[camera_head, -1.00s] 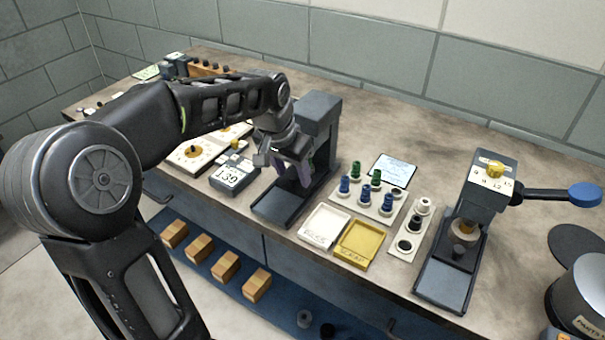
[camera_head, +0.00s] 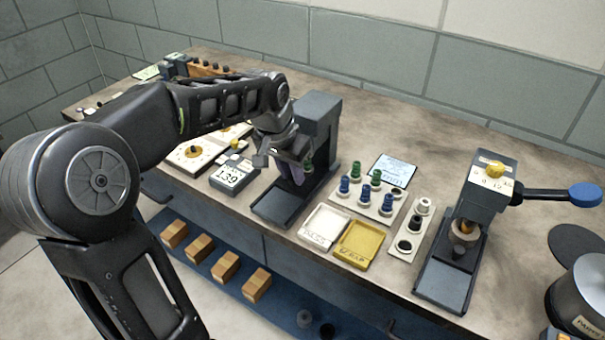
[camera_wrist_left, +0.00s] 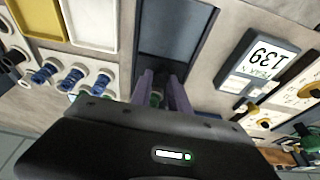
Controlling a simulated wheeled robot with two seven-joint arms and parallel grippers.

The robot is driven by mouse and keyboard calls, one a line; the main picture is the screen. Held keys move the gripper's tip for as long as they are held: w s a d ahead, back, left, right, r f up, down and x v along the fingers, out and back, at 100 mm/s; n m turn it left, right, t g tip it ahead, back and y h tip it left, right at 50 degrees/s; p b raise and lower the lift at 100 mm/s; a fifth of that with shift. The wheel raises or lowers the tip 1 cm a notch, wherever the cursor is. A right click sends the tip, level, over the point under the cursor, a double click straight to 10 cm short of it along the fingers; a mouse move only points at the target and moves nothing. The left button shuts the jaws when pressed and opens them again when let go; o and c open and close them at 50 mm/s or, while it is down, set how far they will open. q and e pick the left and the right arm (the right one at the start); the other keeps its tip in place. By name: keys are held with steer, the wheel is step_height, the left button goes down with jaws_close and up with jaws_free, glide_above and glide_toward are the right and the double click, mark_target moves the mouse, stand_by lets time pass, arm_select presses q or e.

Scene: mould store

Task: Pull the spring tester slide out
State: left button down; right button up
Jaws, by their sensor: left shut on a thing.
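A dark grey upright tester (camera_head: 321,118) stands left of centre on the bench. Its dark slide (camera_head: 275,210) lies flat at its foot and reaches towards the bench's front edge; it also shows in the left wrist view (camera_wrist_left: 172,38). My left gripper (camera_head: 296,178) is inside the tester's front opening, above the slide, fingers pointing down. In the left wrist view the fingers (camera_wrist_left: 162,82) are close together with a small green piece (camera_wrist_left: 157,97) between them. The fingers hide most of that piece. My right gripper is not in view.
A display reading 139 (camera_head: 233,176) stands left of the tester. White (camera_head: 323,228) and yellow (camera_head: 360,244) trays and a rack of blue and green pieces (camera_head: 383,210) lie to its right. A second press (camera_head: 489,190) has a blue-knobbed lever (camera_head: 585,195).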

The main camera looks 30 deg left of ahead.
arm_select(q)
steer(key=shift+s, duration=1.95)
steer(key=shift+s+b, duration=0.2)
steer(key=shift+b, duration=0.1)
steer(key=shift+s, duration=1.9)
steer(key=shift+s+d+b, duration=0.1)
steer(key=shift+s+b, duration=0.3)
steer(key=shift+s, duration=1)
steer(key=c, duration=0.6)
jaws_free()
steer(key=shift+w, duration=0.1)
steer(key=shift+r, duration=0.1)
